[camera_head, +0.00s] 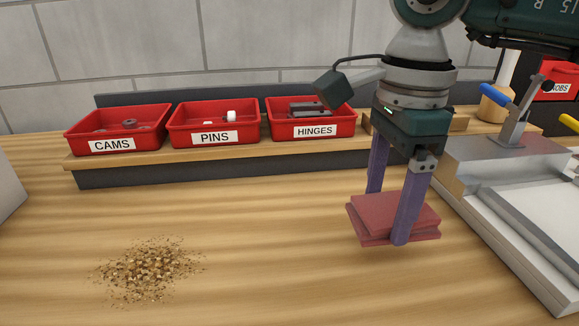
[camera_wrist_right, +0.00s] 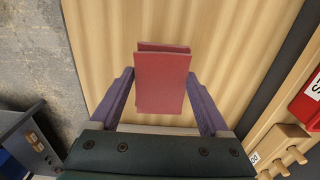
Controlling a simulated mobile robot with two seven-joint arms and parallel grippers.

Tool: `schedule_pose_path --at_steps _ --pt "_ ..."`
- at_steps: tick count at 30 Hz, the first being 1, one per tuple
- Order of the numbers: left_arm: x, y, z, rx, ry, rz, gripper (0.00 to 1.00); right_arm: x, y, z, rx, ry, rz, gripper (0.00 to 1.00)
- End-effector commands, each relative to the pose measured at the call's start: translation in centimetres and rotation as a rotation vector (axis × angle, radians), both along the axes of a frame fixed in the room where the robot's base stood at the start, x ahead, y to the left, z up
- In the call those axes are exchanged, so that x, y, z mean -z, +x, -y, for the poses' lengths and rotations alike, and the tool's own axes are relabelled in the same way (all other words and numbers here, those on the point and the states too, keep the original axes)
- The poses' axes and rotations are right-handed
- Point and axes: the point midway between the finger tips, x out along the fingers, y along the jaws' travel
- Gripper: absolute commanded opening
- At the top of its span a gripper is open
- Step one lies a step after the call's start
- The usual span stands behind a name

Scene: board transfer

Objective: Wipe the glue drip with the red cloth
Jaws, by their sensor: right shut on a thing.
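The red cloth (camera_head: 365,222), a folded flat pad, is held between the purple fingers of my right gripper (camera_head: 388,220). It is over the wooden bench at the right of the head view, and I cannot tell whether it touches the top. In the right wrist view the red cloth (camera_wrist_right: 162,82) sits between the two fingertips of the right gripper (camera_wrist_right: 162,95). I cannot make out a glue drip in either view. My left gripper is not in view.
A pile of sawdust or shavings (camera_head: 150,270) lies on the bench at front left. Red bins marked CAMS (camera_head: 115,145), PINS (camera_head: 213,137) and HINGES (camera_head: 313,131) stand on a shelf behind. A grey metal fixture with a blue-handled clamp (camera_head: 510,150) stands right. The bench middle is clear.

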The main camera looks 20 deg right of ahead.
Motion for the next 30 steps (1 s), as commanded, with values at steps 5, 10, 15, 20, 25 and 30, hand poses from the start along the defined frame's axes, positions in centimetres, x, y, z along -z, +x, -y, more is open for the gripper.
schedule_pose_path --at_steps 5,10,15,20,25,30 --pt "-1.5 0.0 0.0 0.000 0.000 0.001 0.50 -2.0 0.1 0.3 0.004 -0.001 0.002 0.35" --pt "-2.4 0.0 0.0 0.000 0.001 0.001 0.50 -3.3 0.2 0.5 0.008 0.000 0.001 0.35" --pt "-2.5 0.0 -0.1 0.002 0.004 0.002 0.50 -3.5 0.2 0.5 0.009 0.000 0.000 0.35" --pt "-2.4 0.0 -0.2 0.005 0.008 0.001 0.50 -3.5 0.2 0.5 0.009 0.000 0.000 0.35" --pt "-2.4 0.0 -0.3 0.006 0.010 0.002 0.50 -3.4 0.2 0.5 0.009 0.000 0.001 0.35" --pt "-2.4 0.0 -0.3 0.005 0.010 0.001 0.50 -3.4 0.2 0.5 0.009 0.000 0.000 0.35"
